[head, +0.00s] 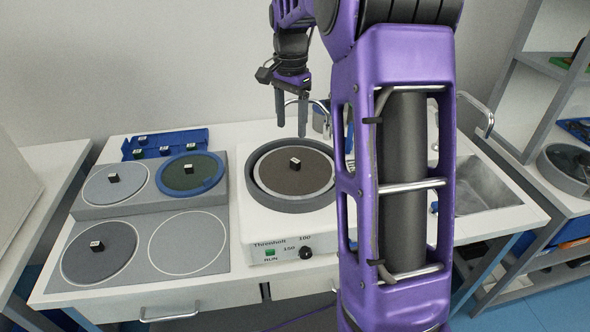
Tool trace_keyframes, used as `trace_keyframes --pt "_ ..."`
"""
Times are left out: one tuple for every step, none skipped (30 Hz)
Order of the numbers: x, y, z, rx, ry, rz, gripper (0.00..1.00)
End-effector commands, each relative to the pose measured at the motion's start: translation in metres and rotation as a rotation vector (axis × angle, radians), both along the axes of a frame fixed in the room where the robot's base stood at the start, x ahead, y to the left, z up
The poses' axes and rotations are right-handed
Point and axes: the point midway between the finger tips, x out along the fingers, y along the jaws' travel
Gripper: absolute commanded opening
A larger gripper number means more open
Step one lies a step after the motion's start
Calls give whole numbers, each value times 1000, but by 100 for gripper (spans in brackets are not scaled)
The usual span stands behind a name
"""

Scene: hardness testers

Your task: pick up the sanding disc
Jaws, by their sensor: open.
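Several round discs are in the head view, and I cannot tell for sure which is the sanding disc. A brown disc (310,178) lies in the round bowl of the grinding machine, with a small dark block on it. On the grey rack lie a light grey disc (98,190), a dark green disc (178,183) in a blue ring, and a dark grey disc (85,266). Each carries a small block. My gripper (291,118) is open and empty, fingers pointing down, above the back of the machine's bowl.
The grinding machine (262,233) has a green button and a knob on its front. The grey rack (222,190) has an empty round place at its front right. A blue tray (130,146) stands behind it. A sink (485,190) and shelves (545,65) are at right. My arm hides the middle right.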

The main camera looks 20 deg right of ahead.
Motion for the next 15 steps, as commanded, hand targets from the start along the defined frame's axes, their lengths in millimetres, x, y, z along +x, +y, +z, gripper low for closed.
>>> trace_keyframes --pt "-1 0 -14 1 4 0 68" --pt "-1 0 -20 1 4 0 68" --pt "-1 0 -28 1 3 0 68" --pt "-1 0 -33 1 3 0 68" --pt "-1 0 -38 0 1 0 68" --pt "0 -1 -43 0 2 0 68" --pt "0 -1 -47 0 1 -1 68" --pt "0 -1 -50 0 1 -1 68" --pt "0 -1 -52 0 1 0 68" --pt "0 -1 -54 0 1 0 68" --pt "0 -1 -55 -1 0 0 68" --pt "0 -1 -57 -1 0 0 68" --pt "0 -1 -59 -1 0 -1 68" --pt "-1 -2 -61 -1 0 -1 68" --pt "-2 -3 -66 0 0 -1 68"
